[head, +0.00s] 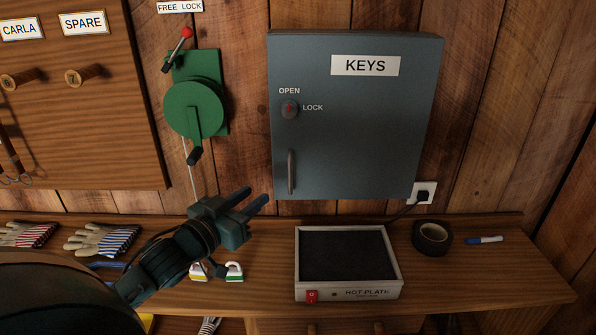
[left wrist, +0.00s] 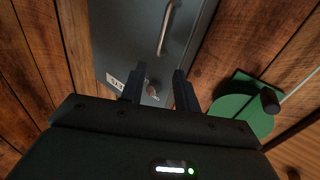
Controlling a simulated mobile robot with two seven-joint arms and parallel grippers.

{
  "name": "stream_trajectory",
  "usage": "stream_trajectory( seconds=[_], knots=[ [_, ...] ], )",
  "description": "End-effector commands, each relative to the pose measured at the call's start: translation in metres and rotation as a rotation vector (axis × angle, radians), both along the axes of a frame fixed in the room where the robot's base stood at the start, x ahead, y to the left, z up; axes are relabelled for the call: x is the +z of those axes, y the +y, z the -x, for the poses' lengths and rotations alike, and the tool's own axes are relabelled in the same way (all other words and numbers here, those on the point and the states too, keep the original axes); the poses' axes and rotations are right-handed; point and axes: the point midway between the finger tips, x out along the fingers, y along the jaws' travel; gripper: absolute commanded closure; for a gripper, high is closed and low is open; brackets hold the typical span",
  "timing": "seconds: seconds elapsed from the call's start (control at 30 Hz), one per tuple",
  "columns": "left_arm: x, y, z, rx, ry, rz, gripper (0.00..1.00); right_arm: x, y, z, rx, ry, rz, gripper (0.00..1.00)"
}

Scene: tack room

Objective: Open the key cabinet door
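The grey-blue key cabinet (head: 355,140) hangs on the plank wall, its door shut, with a KEYS label (head: 365,65). A round knob (head: 290,109) sits at its left side, its red mark seemingly upright towards OPEN, with LOCK at right. A vertical bar handle (head: 291,172) is below the knob. My left gripper (head: 258,196) is open and empty, left of and below the handle, not touching the cabinet. In the left wrist view the knob (left wrist: 152,91) shows between the open fingers (left wrist: 158,76), with the handle (left wrist: 168,28) beyond. My right gripper is not in view.
A green crank winch (head: 195,108) with a red-knobbed lever is left of the cabinet. On the shelf below are a hot plate (head: 347,291), a tape roll (head: 432,238), a blue marker (head: 484,240) and striped gloves (head: 103,240). A pegboard (head: 75,130) hangs at left.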

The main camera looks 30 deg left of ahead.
Motion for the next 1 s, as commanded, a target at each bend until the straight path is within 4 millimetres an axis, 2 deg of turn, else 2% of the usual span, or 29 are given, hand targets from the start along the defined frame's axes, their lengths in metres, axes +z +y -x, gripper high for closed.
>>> stream_trajectory(
  seconds=[0.6,0.8,1.0],
  knots=[
    [0.001,-0.004,-0.099,0.001,0.001,-0.001,0.69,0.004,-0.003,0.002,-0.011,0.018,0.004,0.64],
    [0.0,-0.005,-0.119,0.001,0.002,-0.001,0.69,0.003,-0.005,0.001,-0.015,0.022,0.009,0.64],
    [-0.001,-0.006,-0.126,0.0,0.003,-0.001,0.69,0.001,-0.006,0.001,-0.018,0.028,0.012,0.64]
  ],
)
